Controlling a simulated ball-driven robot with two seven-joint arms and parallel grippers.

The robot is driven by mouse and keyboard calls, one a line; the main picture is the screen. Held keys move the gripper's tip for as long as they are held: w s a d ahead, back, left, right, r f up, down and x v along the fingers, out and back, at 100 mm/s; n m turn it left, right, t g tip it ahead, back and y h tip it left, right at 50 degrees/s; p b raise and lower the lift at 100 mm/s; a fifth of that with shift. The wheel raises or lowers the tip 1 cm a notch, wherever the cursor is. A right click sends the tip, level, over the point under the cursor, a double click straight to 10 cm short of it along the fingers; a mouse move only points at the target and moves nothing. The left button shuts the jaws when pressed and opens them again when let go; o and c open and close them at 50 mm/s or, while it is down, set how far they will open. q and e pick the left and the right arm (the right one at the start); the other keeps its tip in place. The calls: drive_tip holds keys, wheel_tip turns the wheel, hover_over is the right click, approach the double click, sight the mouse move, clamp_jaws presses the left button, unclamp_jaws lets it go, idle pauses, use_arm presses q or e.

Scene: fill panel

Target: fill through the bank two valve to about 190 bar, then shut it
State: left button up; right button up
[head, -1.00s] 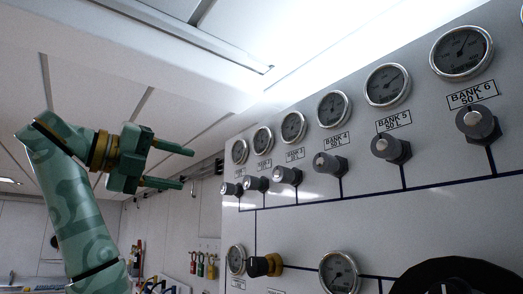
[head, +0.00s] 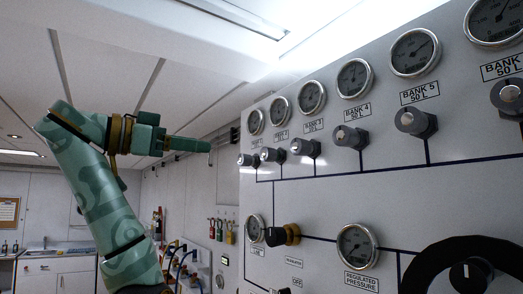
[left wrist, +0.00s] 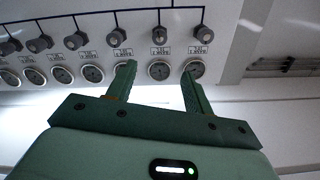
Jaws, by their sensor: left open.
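The bank two valve is a grey knob (head: 271,155) second from the left in the panel's valve row; it also shows in the left wrist view (left wrist: 159,35). Its small round gauge (head: 280,111) sits above it, with a needle too small to read. The regulated pressure gauge (head: 357,247) is lower on the panel. My left gripper (head: 208,146) is open and empty, left of the bank one knob (head: 247,160) and apart from the panel. In the left wrist view its spread fingers (left wrist: 158,70) frame the bank two gauge (left wrist: 159,70). My right gripper is out of view.
Other bank knobs (head: 350,137) stand close along the same row to the right. Below are a yellow-and-black knob (head: 285,235) and a large black handwheel (head: 465,268). Coloured padlocks (head: 221,230) hang on the back wall. The space left of the panel is free.

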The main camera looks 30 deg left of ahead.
use_arm(q)
drive_tip(key=n, duration=0.3)
drive_tip(key=p, duration=0.7)
approach(264, 153)
drive_tip(key=w+r, duration=0.1)
drive_tip(key=w, duration=0.1)
drive_tip(key=w+d+p, duration=0.1)
drive_tip(key=w+p, duration=0.1)
drive_tip(key=p, duration=0.5)
drive_tip(key=shift+d+f, duration=0.15)
drive_tip(key=shift+d, duration=0.15)
drive_tip(key=x, duration=0.1)
drive_tip(key=p+x, duration=0.1)
drive_tip(key=x, duration=0.1)
drive_tip(key=p+x, duration=0.1)
drive_tip(key=x, duration=0.1)
drive_tip(key=shift+f, duration=0.3)
drive_tip(key=c, duration=1)
